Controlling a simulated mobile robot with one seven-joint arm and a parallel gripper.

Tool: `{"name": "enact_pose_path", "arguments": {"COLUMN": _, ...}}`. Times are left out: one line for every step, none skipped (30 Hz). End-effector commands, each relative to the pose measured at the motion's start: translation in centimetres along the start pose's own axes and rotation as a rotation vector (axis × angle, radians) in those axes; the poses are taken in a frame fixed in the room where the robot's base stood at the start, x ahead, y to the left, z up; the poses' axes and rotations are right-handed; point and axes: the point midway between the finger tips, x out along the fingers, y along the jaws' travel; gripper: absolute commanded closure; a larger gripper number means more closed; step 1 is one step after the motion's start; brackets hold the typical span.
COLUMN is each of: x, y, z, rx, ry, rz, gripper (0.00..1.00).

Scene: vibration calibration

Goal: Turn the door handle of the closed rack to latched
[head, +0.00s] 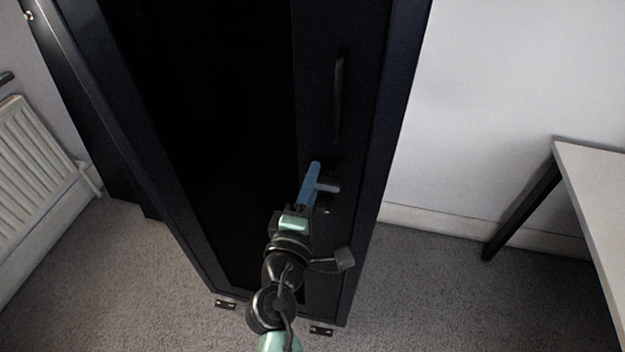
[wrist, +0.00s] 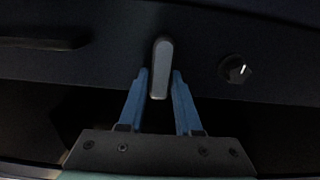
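The closed rack (head: 205,90) is tall and dark and fills the middle of the head view. Its door handle (head: 328,187) is a short grey lever, lying roughly level across the door's right frame. It also shows in the wrist view (wrist: 161,62) as a grey rounded bar. My gripper (head: 314,180) is at the handle, its blue fingers on either side of it. In the wrist view the fingers (wrist: 160,78) stand apart, with a narrow gap at the left finger; contact at the right finger is unclear. The handle's pivot is not clear.
A long dark pull bar (head: 338,95) runs vertically above the handle. A dark round knob (wrist: 235,70) with a white mark sits below the handle. A white table (head: 600,190) stands at the right and a radiator (head: 35,160) at the left. Carpet is clear between rack and table.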

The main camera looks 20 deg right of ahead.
Motion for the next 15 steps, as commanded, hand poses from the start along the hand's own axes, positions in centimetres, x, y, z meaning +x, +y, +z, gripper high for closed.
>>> {"name": "enact_pose_path", "arguments": {"x": -0.01, "y": -0.04, "z": 0.00, "rx": 0.000, "ry": 0.000, "rz": -0.001, "gripper": 0.56}}
{"name": "enact_pose_path", "arguments": {"x": -0.01, "y": -0.04, "z": 0.00, "rx": 0.001, "ry": 0.000, "rz": -0.001, "gripper": 0.51}}
{"name": "enact_pose_path", "arguments": {"x": -0.01, "y": -0.03, "z": 0.00, "rx": 0.001, "ry": 0.000, "rz": -0.001, "gripper": 0.44}}
{"name": "enact_pose_path", "arguments": {"x": -0.01, "y": -0.03, "z": 0.00, "rx": 0.002, "ry": 0.000, "rz": -0.001, "gripper": 0.43}}
{"name": "enact_pose_path", "arguments": {"x": -0.01, "y": -0.03, "z": 0.00, "rx": 0.002, "ry": 0.000, "rz": -0.001, "gripper": 0.43}}
{"name": "enact_pose_path", "arguments": {"x": -0.01, "y": -0.03, "z": 0.00, "rx": 0.002, "ry": 0.000, "rz": -0.001, "gripper": 0.43}}
{"name": "enact_pose_path", "arguments": {"x": 0.00, "y": -0.02, "z": 0.00, "rx": 0.002, "ry": 0.000, "rz": -0.001, "gripper": 0.43}}
{"name": "enact_pose_path", "arguments": {"x": 0.00, "y": -0.02, "z": 0.00, "rx": 0.003, "ry": 0.000, "rz": -0.001, "gripper": 0.43}}
{"name": "enact_pose_path", "arguments": {"x": 0.00, "y": -0.02, "z": 0.00, "rx": 0.003, "ry": 0.000, "rz": -0.001, "gripper": 0.43}}
{"name": "enact_pose_path", "arguments": {"x": 0.00, "y": -0.02, "z": 0.00, "rx": 0.003, "ry": 0.000, "rz": -0.001, "gripper": 0.43}}
{"name": "enact_pose_path", "arguments": {"x": -0.01, "y": -0.02, "z": 0.00, "rx": 0.003, "ry": 0.000, "rz": -0.001, "gripper": 0.43}}
{"name": "enact_pose_path", "arguments": {"x": -0.07, "y": -0.03, "z": 0.00, "rx": 0.003, "ry": 0.000, "rz": -0.001, "gripper": 0.43}}
{"name": "enact_pose_path", "arguments": {"x": -0.17, "y": -0.06, "z": -0.01, "rx": 0.003, "ry": 0.000, "rz": -0.001, "gripper": 0.43}}
{"name": "enact_pose_path", "arguments": {"x": -0.33, "y": -0.09, "z": -0.01, "rx": 0.003, "ry": 0.001, "rz": -0.001, "gripper": 0.43}}
{"name": "enact_pose_path", "arguments": {"x": -0.64, "y": -0.13, "z": -0.03, "rx": 0.003, "ry": 0.001, "rz": -0.001, "gripper": 0.43}}
